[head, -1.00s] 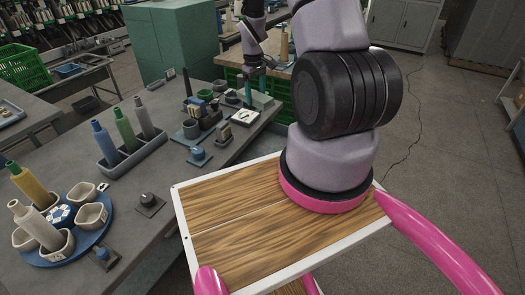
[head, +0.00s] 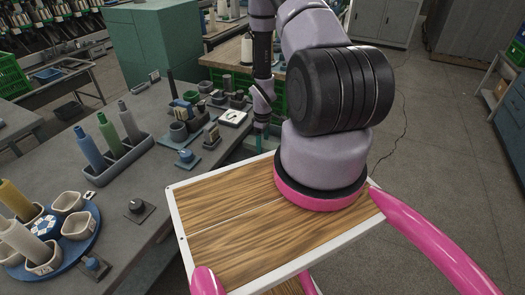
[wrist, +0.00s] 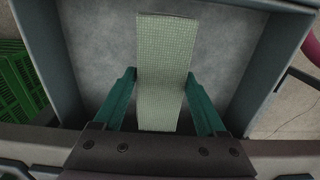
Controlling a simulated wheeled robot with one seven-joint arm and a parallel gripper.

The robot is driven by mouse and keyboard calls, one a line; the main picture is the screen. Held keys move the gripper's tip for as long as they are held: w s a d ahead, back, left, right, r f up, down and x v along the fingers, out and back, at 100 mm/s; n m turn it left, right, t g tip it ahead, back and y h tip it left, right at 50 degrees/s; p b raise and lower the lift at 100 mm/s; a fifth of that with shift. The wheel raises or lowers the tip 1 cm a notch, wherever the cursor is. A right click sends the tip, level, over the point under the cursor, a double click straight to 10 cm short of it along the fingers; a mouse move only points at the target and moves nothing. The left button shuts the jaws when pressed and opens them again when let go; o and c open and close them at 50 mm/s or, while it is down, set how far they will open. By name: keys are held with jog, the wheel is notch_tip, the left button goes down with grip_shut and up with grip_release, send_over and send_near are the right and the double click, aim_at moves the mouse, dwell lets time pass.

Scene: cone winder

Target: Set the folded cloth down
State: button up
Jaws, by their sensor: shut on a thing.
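The folded cloth (wrist: 165,60) is a pale green checked strip in the wrist view. My gripper (wrist: 160,78) has teal fingers shut on it, one on each side. The cloth hangs over a mottled grey surface framed by blue-grey walls (wrist: 255,70). I cannot tell how high above that surface it is. In the head view my gripper (head: 262,130) is small and partly hidden, beside the far right end of the grey bench. I cannot make out the cloth in that view.
The grey bench (head: 115,190) carries a bottle rack (head: 130,155), a blue round tray (head: 65,262) with cups, and several small fixtures. A green crate (wrist: 20,85) stands left in the wrist view. Open floor (head: 440,180) lies to the right.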

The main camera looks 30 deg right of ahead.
aim_at(263, 150)
jog(key=shift+f, duration=2.05)
jog(key=shift+f, duration=0.1)
jog(key=o, duration=1.3)
notch_tip(263, 150, up, 12)
jog(key=shift+r, duration=0.15)
